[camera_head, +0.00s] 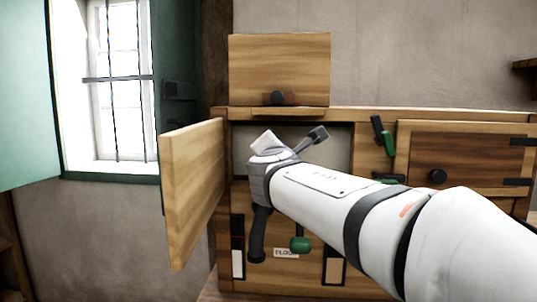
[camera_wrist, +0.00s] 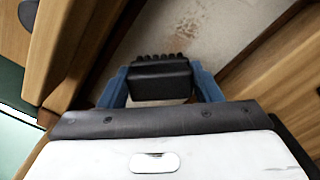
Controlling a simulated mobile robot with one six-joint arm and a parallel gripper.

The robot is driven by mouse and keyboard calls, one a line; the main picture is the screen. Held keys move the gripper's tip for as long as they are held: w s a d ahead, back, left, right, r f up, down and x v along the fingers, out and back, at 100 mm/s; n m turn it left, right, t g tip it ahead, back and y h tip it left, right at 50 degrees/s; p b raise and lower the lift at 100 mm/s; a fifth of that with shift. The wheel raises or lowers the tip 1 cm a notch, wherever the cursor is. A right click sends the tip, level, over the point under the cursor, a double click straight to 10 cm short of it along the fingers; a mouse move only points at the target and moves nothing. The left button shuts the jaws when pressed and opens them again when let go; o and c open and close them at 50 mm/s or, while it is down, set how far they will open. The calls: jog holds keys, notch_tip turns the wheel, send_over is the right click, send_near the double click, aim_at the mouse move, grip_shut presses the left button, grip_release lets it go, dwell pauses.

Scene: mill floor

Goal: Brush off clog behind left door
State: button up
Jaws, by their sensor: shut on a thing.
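The left door (camera_head: 193,195) of the wooden cabinet stands open, swung out to the left. My gripper (camera_wrist: 160,75) is at the opening behind it. Its blue fingers are shut on a black brush (camera_wrist: 160,82), whose dark bristles point away from me. Beyond the bristles, the wrist view shows a pale surface with a faint brown smear (camera_wrist: 187,25). I cannot tell whether the smear is the clog. A gap seems to show between bristles and smear. In the head view my arm hides part of the pale opening (camera_head: 335,165).
A wooden panel (camera_head: 280,65) stands above the opening. The right door (camera_head: 465,165) is shut, with a green handle (camera_head: 380,132) to its left. A green knob (camera_head: 300,244) sits below my arm. A teal window shutter (camera_head: 22,90) is at the far left. Door and frame lie close around my wrist.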

jog(key=shift+s+d+f+b, duration=0.1)
jog(key=shift+s+d+b, duration=0.2)
jog(key=shift+d, duration=1.15)
jog(key=shift+s+d+r+b, duration=0.1)
jog(key=shift+s+d+b, duration=0.2)
jog(key=shift+d, duration=1.2)
jog(key=shift+s+d+f+b, duration=0.1)
jog(key=shift+s+d+b, duration=0.2)
jog(key=shift+d, duration=1.15)
jog(key=shift+w, duration=0.1)
jog(key=shift+w+a+b, duration=0.25)
jog(key=shift+w+a, duration=0.05)
jog(key=shift+a, duration=1.4)
jog(key=shift+w+a+b, duration=0.2)
jog(key=shift+w+a, duration=0.15)
jog(key=shift+a, duration=1.3)
jog(key=shift+w+a+b, duration=0.25)
jog(key=shift+w+a, duration=0.05)
jog(key=shift+a, duration=1.4)
jog(key=a, duration=0.3)
jog(key=shift+w+a, duration=0.2)
jog(key=shift+a, duration=0.05)
jog(key=s+a+b, duration=0.1)
jog(key=s, duration=0.5)
jog(key=shift+s+a, duration=0.1)
